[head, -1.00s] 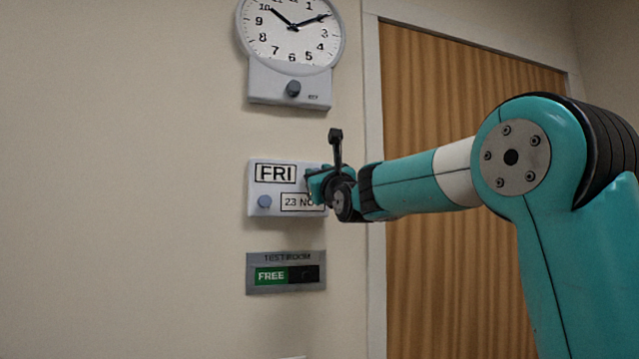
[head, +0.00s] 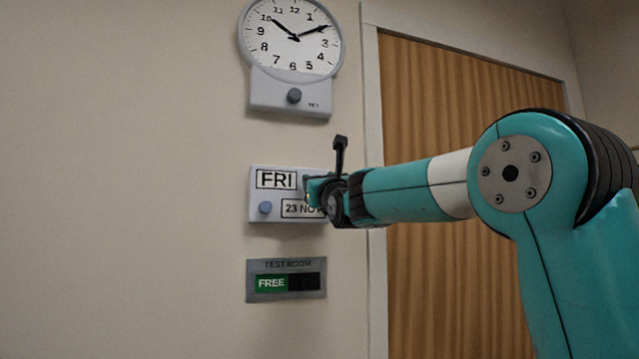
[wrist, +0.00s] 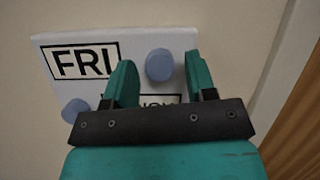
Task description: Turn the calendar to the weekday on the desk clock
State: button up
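The calendar (head: 290,180) hangs on the wall and reads FRI, with 23 NOV below, partly covered by my gripper. It has one blue-grey knob (head: 265,207) at its lower left. A second knob (wrist: 159,65) shows to the right of FRI in the wrist view. My gripper (wrist: 155,75) is open, with its two teal fingers on either side of that second knob. I cannot tell whether they touch it. No desk clock is in view. A round wall clock (head: 275,48) above the calendar shows about ten past ten and no readable weekday.
A knob (head: 294,95) sits on the clock's lower housing. Below the calendar, a grey TEST ROOM sign (head: 255,267) shows FREE in green. A wooden door (head: 440,270) with a pale frame stands to the right. The wall at left is bare.

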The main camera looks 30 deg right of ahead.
dwell(0.3)
jog(key=b+v, duration=1.7)
jog(key=b, duration=0.1)
jog(key=shift+s+f+b, duration=0.15)
jog(key=shift+s+b, duration=0.05)
jog(key=shift+b, duration=0.2)
jog(key=shift+a, duration=0.1)
